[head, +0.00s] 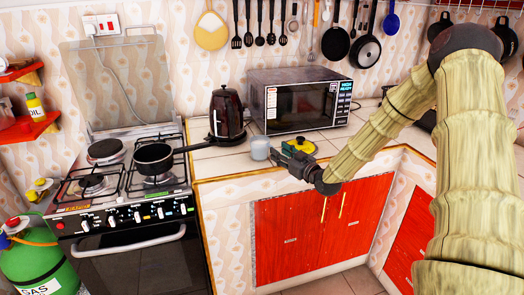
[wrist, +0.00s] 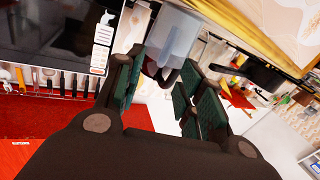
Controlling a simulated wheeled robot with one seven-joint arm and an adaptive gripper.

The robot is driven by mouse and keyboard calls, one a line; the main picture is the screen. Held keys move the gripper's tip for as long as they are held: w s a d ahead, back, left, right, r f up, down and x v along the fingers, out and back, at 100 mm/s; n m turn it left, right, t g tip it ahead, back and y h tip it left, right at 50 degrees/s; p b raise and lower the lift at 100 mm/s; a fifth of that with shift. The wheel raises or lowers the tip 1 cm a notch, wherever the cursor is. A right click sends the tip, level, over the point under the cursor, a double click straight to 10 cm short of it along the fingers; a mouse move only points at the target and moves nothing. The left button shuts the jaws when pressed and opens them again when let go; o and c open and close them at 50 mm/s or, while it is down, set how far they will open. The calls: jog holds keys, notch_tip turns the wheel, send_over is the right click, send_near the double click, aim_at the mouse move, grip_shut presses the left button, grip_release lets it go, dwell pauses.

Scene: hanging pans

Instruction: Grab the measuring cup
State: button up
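The measuring cup (head: 260,148) is a small pale blue-grey cup standing upright on the counter, between the kettle and my gripper. In the wrist view the cup (wrist: 174,36) is close, ahead of the fingertips, with its handle (wrist: 165,72) pointing back toward the opening between the fingers. My gripper (head: 284,155) is just right of the cup in the head view. In the wrist view my gripper (wrist: 160,88) is open, with its dark green pads apart and nothing clearly held. Whether a finger touches the handle I cannot tell.
A microwave (head: 299,101) stands behind the gripper, and a dark kettle (head: 227,112) stands behind and left of the cup. A yellow object (head: 300,146) lies beside the gripper. A black pan (head: 155,157) sits on the stove, its handle reaching toward the counter.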

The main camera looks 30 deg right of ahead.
aim_at(263, 150)
jog(key=shift+w+a+f+p, duration=0.1)
jog(key=shift+w+p, duration=0.05)
jog(key=shift+w, duration=0.7)
jog(key=shift+w+a+p, duration=0.15)
jog(key=shift+w+p, duration=0.05)
jog(key=shift+w, duration=0.7)
jog(key=shift+w+a+f+p, duration=0.1)
jog(key=shift+w+p, duration=0.05)
jog(key=shift+w, duration=0.7)
jog(key=shift+r, duration=0.1)
grip_shut()
